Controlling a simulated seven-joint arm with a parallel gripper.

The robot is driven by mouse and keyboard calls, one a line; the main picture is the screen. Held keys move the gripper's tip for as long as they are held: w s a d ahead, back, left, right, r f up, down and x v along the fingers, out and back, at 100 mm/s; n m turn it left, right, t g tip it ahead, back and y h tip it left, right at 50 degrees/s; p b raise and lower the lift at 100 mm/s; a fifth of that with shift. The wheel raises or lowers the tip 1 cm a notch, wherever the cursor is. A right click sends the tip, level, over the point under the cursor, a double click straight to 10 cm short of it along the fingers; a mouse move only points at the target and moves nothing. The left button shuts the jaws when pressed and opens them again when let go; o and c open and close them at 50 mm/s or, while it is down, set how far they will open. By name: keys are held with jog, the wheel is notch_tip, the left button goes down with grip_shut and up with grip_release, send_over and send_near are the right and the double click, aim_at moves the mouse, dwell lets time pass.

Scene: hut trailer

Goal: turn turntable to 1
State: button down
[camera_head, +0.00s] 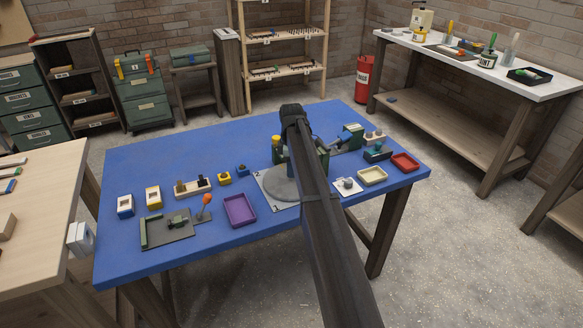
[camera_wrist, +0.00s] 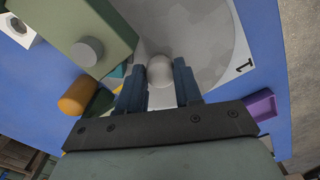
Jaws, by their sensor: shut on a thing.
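The turntable is a round grey disc (camera_head: 280,186) on a pale square base plate, near the middle of the blue table. In the wrist view the disc (camera_wrist: 205,35) fills the upper middle, and a printed "1" (camera_wrist: 243,66) shows on the plate at its right. A pale round knob (camera_wrist: 160,72) stands up at the near side of the disc. My gripper (camera_wrist: 158,82) has its two dark fingers on either side of the knob and is shut on it. In the head view my arm hides the gripper, the knob and part of the disc.
A green block with a grey round knob (camera_wrist: 87,52) and an orange cylinder (camera_wrist: 78,97) stand close left of my fingers in the wrist view. A purple tray (camera_head: 240,210) lies left of the turntable; cream (camera_head: 372,176) and red trays (camera_head: 405,162) lie right.

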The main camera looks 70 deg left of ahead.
jog(key=shift+n, duration=2.4)
jog(key=shift+a+n, duration=0.15)
jog(key=shift+n, duration=5.75)
jog(key=shift+s+n, duration=0.1)
jog(key=shift+n, duration=0.5)
jog(key=c, duration=1)
grip_release()
jog(key=shift+c, duration=0.2)
notch_tip(320, 180, up, 14)
